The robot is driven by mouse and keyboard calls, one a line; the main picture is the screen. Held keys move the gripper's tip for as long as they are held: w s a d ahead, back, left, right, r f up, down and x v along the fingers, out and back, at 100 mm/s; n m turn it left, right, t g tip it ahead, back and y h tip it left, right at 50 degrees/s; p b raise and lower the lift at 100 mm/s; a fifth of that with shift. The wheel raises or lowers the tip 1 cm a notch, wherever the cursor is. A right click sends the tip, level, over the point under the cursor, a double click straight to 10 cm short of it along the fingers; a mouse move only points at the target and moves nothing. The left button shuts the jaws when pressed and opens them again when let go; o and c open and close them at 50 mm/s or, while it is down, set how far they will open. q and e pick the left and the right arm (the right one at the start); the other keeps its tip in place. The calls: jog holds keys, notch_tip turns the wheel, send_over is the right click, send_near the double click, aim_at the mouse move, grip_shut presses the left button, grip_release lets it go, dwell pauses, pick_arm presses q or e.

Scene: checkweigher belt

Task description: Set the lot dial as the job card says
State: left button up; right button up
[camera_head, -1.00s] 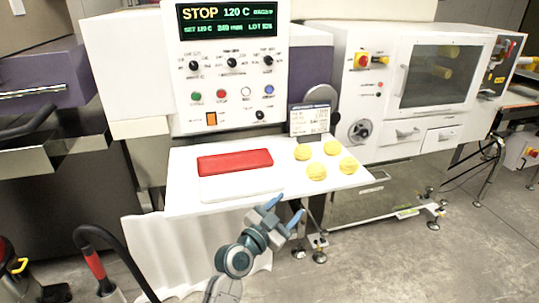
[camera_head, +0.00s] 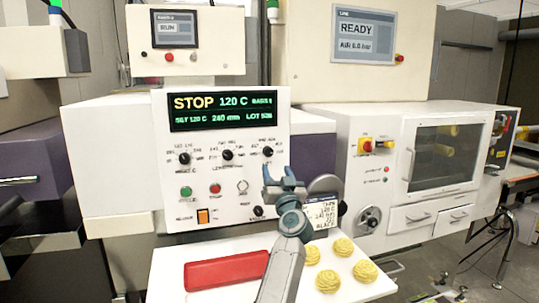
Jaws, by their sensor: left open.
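The control panel (camera_head: 165,158) carries a row of three black dials. I take the right-hand dial (camera_head: 268,152) for the lot dial; its small labels are too blurred to read. The screen (camera_head: 222,110) reads STOP, 120 C, SET 120 C, 240 mm and a LOT value that looks like 52B. The job card (camera_head: 320,211) stands at the right of the panel, its print mostly unreadable, its left edge close behind my arm. My left gripper (camera_head: 278,174) is open and empty, fingers up, just below the right-hand dial in the picture. My right gripper is not in view.
Below the dials are a green button (camera_head: 186,192), a red button (camera_head: 215,188), an orange switch (camera_head: 203,216) and a small black knob (camera_head: 258,211). The white shelf (camera_head: 166,262) holds a red tray (camera_head: 225,269) and several yellow pieces (camera_head: 342,247).

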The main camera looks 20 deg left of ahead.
aim_at(269, 153)
pick_arm(q)
jog(key=x, duration=0.5)
jog(key=f+x, duration=0.1)
jog(key=x, duration=0.1)
jog(key=shift+w+a, duration=0.3)
jog(key=shift+w+a+r, duration=0.25)
jog(key=shift+w+r, duration=0.2)
jog(key=shift+r, duration=0.2)
jog(key=shift+w+a+f, duration=0.1)
jog(key=shift+w, duration=0.05)
jog(key=c, duration=1)
jog(key=shift+o, duration=0.2)
